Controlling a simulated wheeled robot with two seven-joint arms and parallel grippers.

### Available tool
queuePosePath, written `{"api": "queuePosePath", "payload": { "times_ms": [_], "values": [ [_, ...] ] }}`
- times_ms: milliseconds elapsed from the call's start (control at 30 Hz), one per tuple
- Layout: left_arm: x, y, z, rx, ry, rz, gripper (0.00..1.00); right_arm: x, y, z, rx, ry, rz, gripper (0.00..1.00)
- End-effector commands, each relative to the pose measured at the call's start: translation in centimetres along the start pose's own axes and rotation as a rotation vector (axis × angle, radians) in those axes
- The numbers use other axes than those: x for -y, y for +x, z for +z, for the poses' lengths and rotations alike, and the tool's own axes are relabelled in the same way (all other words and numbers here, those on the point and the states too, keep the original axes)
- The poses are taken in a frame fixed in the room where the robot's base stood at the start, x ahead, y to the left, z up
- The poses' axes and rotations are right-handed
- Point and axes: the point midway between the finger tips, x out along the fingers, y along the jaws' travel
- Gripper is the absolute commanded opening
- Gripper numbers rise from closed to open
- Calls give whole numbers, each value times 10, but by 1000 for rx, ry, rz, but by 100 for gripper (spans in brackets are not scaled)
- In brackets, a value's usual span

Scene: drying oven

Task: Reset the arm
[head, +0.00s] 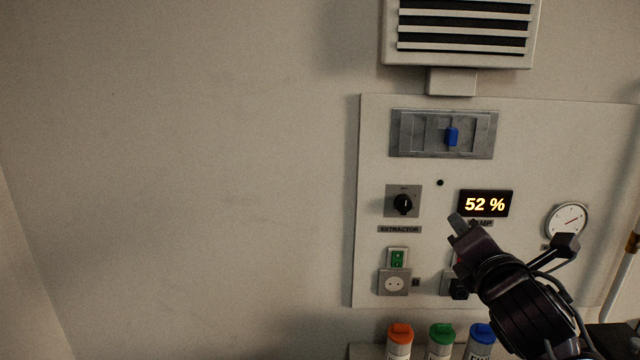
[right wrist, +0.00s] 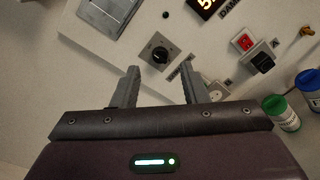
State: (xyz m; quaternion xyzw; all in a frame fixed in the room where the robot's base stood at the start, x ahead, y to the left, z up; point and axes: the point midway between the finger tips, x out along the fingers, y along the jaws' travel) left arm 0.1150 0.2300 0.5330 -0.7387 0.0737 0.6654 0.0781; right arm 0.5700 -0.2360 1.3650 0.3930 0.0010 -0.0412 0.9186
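My right gripper (head: 457,226) is in front of the wall panel (head: 540,130), between the extractor knob and the 52 % display. In the right wrist view its two fingers (right wrist: 160,92) stand apart with nothing between them, so it is open and empty. The black extractor knob (head: 403,204) is on its grey plate; it also shows beyond the fingers in the right wrist view (right wrist: 160,54). Whether the fingers touch anything on the panel cannot be told, but they look clear of it. My left gripper is in neither view.
A slider plate with a blue tab (head: 452,137) sits below a vent (head: 460,30). A lit display (head: 485,204), a round gauge (head: 567,221), a green switch (head: 397,257) and a socket (head: 394,284) share the panel. Orange (head: 400,338), green (head: 441,338) and blue-capped (head: 481,338) bottles stand below. The left wall is bare.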

Motion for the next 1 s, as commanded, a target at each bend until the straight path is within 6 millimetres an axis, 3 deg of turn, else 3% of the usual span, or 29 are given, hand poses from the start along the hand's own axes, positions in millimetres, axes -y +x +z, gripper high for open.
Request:
{"api": "queuePosePath", "payload": {
  "times_ms": [167, 300, 400, 600, 867, 1000],
  "values": [
    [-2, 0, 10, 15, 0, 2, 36, 76, -26, -92, -151, 514, -272, 40],
    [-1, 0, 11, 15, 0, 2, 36, 138, -73, -160, -163, 974, -590, 40],
    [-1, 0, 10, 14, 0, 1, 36, 170, -108, -193, -106, 1222, -794, 40],
    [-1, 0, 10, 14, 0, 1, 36, 211, -169, -234, 67, 1545, -1108, 40],
    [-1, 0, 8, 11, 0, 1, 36, 243, -239, -265, 364, 1804, -1417, 40],
    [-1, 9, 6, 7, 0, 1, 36, 275, -228, -298, 378, 1798, -1434, 40]
  ]
}}
